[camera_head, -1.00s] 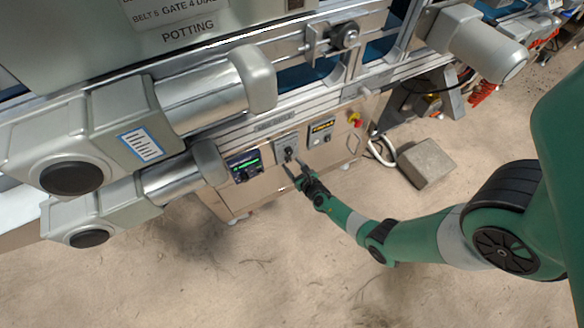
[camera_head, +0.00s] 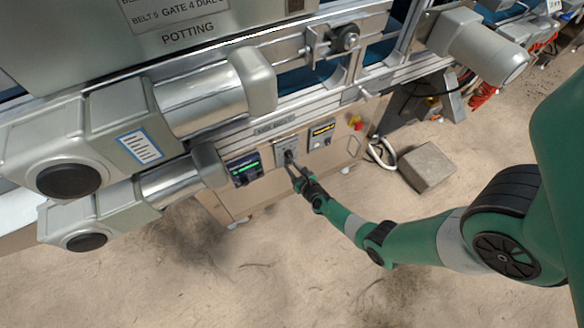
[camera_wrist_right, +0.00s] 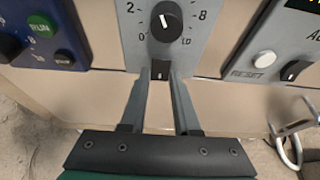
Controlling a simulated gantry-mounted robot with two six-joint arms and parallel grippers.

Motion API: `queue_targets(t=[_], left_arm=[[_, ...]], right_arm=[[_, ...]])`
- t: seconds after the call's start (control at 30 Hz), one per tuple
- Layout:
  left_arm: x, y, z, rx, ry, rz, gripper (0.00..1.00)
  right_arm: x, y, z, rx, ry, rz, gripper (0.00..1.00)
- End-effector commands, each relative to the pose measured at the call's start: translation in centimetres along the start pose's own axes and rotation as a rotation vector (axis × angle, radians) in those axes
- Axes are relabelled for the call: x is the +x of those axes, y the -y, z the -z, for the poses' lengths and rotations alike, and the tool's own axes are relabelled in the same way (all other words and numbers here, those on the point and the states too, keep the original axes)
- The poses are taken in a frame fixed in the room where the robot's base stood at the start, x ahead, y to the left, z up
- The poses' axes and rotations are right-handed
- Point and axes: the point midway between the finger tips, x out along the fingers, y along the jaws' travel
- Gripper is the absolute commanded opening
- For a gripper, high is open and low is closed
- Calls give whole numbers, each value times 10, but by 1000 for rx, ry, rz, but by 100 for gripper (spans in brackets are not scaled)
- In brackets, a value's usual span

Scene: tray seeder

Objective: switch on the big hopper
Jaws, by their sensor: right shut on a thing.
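A grey control plate (camera_head: 281,146) is on the machine's front in the head view. In the right wrist view it carries a black dial knob (camera_wrist_right: 166,22) with a number scale and, below it, a small black switch (camera_wrist_right: 160,66). My right gripper (camera_head: 289,160) is at this plate. No label names the big hopper. My left gripper is not in view.
Left of the plate is a dark blue panel (camera_wrist_right: 36,54) with a green RUN button (camera_wrist_right: 41,25). Right of it is a panel with a RESET button (camera_wrist_right: 263,60). A red and yellow emergency stop (camera_head: 356,123) and a grey block (camera_head: 427,167) are further right. Motors overhang at left.

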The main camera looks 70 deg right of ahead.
Motion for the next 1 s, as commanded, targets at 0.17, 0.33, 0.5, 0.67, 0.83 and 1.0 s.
queue_targets(t=[0.17,0.33,0.5,0.67,0.83,1.0], left_arm=[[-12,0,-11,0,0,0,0],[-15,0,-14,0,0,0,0],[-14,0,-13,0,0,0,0],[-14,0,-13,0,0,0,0],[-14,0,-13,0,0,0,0],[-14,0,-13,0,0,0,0]], right_arm=[[3,3,9,-5,63,13,0],[5,4,10,-4,158,19,0],[4,2,10,-1,216,14,0],[2,-1,8,1,241,2,0],[2,-2,7,2,246,1,0],[2,-2,6,2,248,1,39]])
